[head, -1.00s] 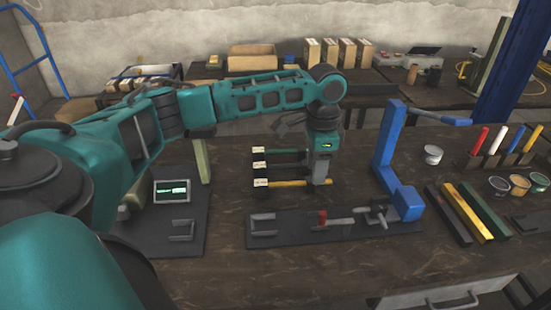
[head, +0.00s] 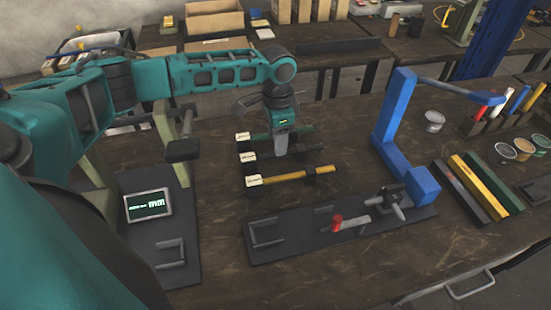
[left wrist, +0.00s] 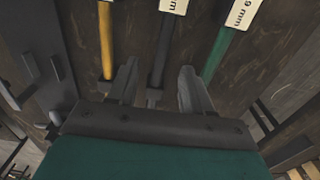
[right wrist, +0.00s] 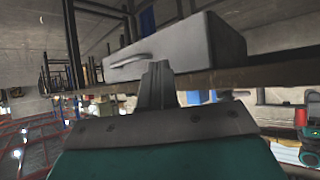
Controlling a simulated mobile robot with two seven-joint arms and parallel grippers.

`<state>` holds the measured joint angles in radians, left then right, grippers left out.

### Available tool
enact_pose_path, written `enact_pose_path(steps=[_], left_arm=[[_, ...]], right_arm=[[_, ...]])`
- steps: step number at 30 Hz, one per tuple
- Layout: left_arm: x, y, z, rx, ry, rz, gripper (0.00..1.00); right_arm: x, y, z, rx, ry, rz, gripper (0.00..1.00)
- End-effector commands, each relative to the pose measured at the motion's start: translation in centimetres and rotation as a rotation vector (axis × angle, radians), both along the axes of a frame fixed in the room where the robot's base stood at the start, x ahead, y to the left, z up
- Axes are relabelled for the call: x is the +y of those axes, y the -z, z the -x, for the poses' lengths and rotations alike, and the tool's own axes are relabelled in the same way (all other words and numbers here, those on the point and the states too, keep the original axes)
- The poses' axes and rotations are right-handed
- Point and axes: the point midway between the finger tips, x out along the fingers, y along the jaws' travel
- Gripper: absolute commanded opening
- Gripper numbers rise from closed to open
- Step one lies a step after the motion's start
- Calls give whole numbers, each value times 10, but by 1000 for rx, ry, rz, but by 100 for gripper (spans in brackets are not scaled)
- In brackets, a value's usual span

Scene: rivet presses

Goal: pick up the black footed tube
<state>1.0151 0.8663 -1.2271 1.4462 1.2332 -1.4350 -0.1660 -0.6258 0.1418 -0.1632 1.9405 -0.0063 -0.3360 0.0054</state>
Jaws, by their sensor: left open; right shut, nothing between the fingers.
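The black footed tube (head: 265,156) lies flat on the table between a green tube (head: 258,136) and a yellow tube (head: 290,176). Each has a pale tag at its left end. My left gripper (head: 281,152) points down at the black tube, hiding part of it. In the left wrist view, the open fingers (left wrist: 158,70) are on either side of the black tube (left wrist: 164,45), with the yellow tube (left wrist: 106,40) left and the green tube (left wrist: 218,50) right. I cannot tell whether they touch it. My right gripper (right wrist: 158,68) is shut and empty, away from the tubes.
A dark fixture plate (head: 290,245) with a red-tipped lever lies in front of the tubes. A blue press frame (head: 385,125) stands to the right. A small display (head: 148,205) stands at left. Coloured bars (head: 470,190) lie at right.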

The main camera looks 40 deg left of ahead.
Motion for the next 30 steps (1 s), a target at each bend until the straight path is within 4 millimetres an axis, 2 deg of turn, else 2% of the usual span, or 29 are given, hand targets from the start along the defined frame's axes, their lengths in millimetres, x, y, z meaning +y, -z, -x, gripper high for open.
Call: enact_pose_path(steps=[9,19,30], left_arm=[[-3,44,8,4,-1,0,50],[-3,50,7,1,0,0,49],[-3,50,7,1,0,0,14]], right_arm=[[0,-1,0,0,0,0,0],[0,-1,0,0,1,1,0],[-1,-1,0,0,1,1,0]])
